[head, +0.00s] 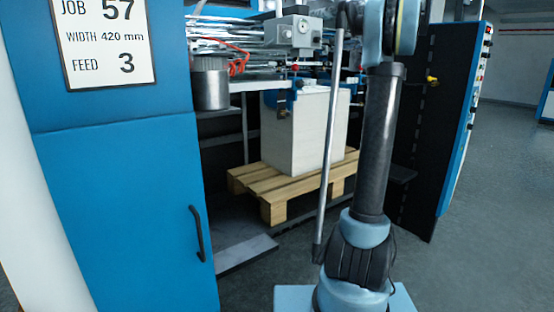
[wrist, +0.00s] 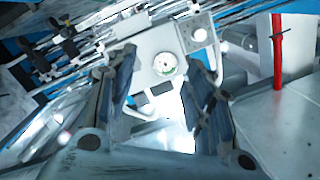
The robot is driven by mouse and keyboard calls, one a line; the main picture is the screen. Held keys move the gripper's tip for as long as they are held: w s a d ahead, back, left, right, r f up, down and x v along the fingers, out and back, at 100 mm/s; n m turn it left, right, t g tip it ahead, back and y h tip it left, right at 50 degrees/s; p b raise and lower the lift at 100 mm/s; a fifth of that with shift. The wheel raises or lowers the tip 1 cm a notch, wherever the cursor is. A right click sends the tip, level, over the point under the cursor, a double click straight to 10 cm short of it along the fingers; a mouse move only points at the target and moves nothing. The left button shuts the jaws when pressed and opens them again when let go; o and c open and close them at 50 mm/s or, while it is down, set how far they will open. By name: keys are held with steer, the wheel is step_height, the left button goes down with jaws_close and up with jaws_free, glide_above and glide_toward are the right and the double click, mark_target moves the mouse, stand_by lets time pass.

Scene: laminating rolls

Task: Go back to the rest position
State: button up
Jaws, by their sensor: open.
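My gripper (wrist: 160,62) shows in the wrist view with its two dark fingers spread apart and nothing held between them. Beyond the fingers is a grey machine block with a round dial (wrist: 165,64); whether the fingertips touch it I cannot tell. In the head view my arm rises at right of centre and leaves through the top edge, so my gripper is hidden there.
A blue cabinet with a job card (head: 108,40) fills the left. Behind my arm, a pale stack (head: 295,135) stands on a wooden pallet (head: 272,182) under the machine's rollers. A dark panel (head: 433,130) stands at right. Open floor (head: 505,190) lies beyond it.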

steer(key=s+a+f+g+h, duration=0.1)
steer(key=s+a+f+g, duration=0.1)
steer(key=s+a+f, duration=0.55)
steer(key=s+a+f+g+h, duration=0.2)
steer(key=s+a+f+g, duration=0.15)
steer(key=s+f, duration=0.6)
steer(key=s+a+f+g+h, duration=0.1)
steer(key=s+a+f+g, duration=0.1)
steer(key=s+a+f, duration=0.65)
steer(key=s+d+f+g+h, duration=0.1)
steer(key=s+d+f+h, duration=0.2)
steer(key=s+f, duration=1.2)
steer(key=s+d+f+g+h, duration=0.2)
steer(key=s+d+f+h, duration=0.2)
steer(key=s+f, duration=1.2)
steer(key=shift+s+d+m+h, duration=0.3)
steer(key=shift+d+m, duration=0.1)
steer(key=shift+d, duration=0.3)
steer(key=shift+w+f, duration=0.15)
steer(key=shift+w, duration=0.3)
